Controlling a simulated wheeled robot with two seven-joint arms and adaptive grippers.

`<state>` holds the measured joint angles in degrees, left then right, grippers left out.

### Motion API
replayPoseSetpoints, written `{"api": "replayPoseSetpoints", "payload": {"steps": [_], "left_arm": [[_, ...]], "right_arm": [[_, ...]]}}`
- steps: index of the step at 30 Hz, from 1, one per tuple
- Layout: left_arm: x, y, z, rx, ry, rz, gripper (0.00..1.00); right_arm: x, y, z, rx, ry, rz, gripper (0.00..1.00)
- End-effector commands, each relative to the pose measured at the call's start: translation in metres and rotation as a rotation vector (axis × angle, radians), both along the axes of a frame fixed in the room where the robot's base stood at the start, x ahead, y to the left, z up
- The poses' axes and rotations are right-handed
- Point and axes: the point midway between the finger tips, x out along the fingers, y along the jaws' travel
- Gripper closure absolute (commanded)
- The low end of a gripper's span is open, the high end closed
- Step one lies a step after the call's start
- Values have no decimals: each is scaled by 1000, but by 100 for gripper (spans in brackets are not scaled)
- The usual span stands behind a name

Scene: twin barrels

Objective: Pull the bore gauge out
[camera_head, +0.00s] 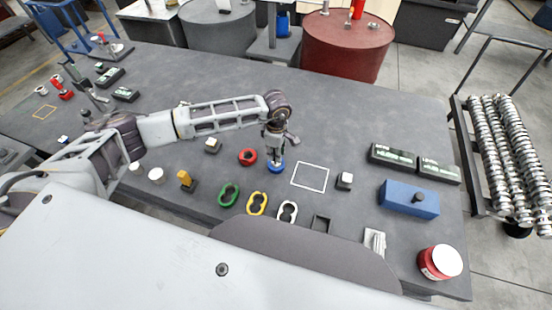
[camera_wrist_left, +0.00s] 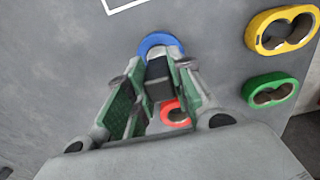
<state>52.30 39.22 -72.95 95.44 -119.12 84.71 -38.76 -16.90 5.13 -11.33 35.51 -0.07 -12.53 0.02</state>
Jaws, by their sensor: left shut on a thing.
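My left gripper (camera_head: 275,152) reaches down over the blue ring (camera_head: 276,167) on the grey table. In the left wrist view its green-padded fingers (camera_wrist_left: 157,70) are closed on a dark grey block-like piece, which I take to be the bore gauge (camera_wrist_left: 158,84). The blue ring (camera_wrist_left: 160,40) shows as an arc just beyond the fingertips. The fingers hide the gauge's lower end, so I cannot tell how deep it sits in the ring. In the head view the gripper mostly hides the gauge. My right gripper is not in view.
A red ring (camera_head: 248,157) lies close beside the gripper. Green (camera_head: 228,194), yellow (camera_head: 257,203) and white (camera_head: 287,212) double-hole pieces lie nearer. A white square outline (camera_head: 310,176) marks bare table to the right. A blue box (camera_head: 409,199) stands further right.

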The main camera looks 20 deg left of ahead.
Motion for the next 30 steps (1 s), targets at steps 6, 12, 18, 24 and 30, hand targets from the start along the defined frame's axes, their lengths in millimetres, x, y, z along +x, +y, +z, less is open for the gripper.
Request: {"api": "replayPoseSetpoints", "payload": {"steps": [6, 12, 18, 24, 30], "left_arm": [[1, 0, 3, 0, -1, 0, 100], [1, 0, 5, 0, -1, 0, 100], [1, 0, 7, 0, -1, 0, 100], [1, 0, 8, 0, -1, 0, 100], [1, 0, 10, 0, -1, 0, 100]], "right_arm": [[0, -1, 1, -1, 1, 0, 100], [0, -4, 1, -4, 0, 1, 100], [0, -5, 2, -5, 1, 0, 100], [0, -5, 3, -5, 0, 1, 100], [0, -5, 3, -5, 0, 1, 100]]}}
